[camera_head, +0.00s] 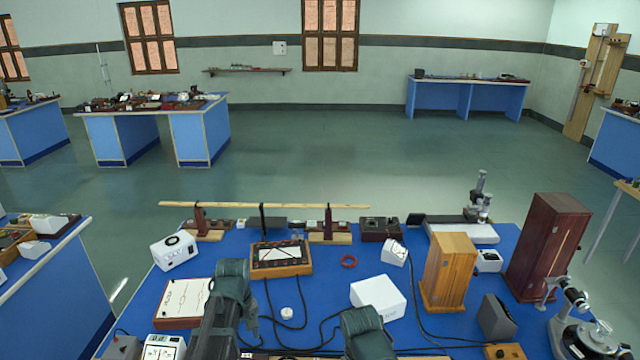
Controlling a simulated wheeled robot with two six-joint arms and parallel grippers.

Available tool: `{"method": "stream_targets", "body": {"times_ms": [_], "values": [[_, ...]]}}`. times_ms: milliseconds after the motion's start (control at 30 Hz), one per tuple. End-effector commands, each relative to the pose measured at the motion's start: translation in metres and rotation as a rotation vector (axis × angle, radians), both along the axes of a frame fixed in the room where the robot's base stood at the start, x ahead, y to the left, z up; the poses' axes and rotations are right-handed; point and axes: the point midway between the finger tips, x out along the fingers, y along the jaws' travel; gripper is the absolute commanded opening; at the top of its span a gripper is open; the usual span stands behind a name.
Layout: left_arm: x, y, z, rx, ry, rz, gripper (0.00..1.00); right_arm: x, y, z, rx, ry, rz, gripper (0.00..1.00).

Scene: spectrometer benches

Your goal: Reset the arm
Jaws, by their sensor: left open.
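My left arm rises from the bottom edge, left of centre, over the blue bench (228,262). My left gripper (250,326) is small and partly hidden beside the arm; it is open, and I see nothing held in it. A small white round piece (287,313) lies on the bench to its right. Part of my right arm shows at the bottom centre, but its gripper is not in view.
A white box (378,297), a wooden block (449,271), a dark red cabinet (546,246) and a microscope (580,325) stand on the right. A framed panel (281,259), a white-topped box (184,301) and black cables lie around the left arm.

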Motion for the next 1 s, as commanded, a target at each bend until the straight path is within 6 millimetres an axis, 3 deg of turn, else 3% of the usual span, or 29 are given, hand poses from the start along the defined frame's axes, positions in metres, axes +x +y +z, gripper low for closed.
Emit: {"method": "stream_targets", "body": {"times_ms": [33,200,400,600,1000], "values": [[-0.012,-0.025,-0.010,0.006,0.006,-0.099,0.64,0.000,0.000,-0.010,0.000,0.000,0.000,0.97],[-0.053,-0.101,-0.028,0.032,0.033,-0.509,0.64,0.000,0.000,-0.029,0.000,0.000,0.001,0.97],[-0.098,-0.159,-0.042,0.059,0.062,-0.899,0.64,0.000,0.000,-0.043,0.000,0.000,0.001,0.97],[-0.118,-0.180,-0.047,0.071,0.078,-1.077,0.64,0.000,0.000,-0.048,-0.001,0.000,0.002,0.97],[-0.119,-0.182,-0.046,0.072,0.079,-1.093,0.64,0.000,0.000,-0.047,-0.001,0.000,0.001,0.97]]}}
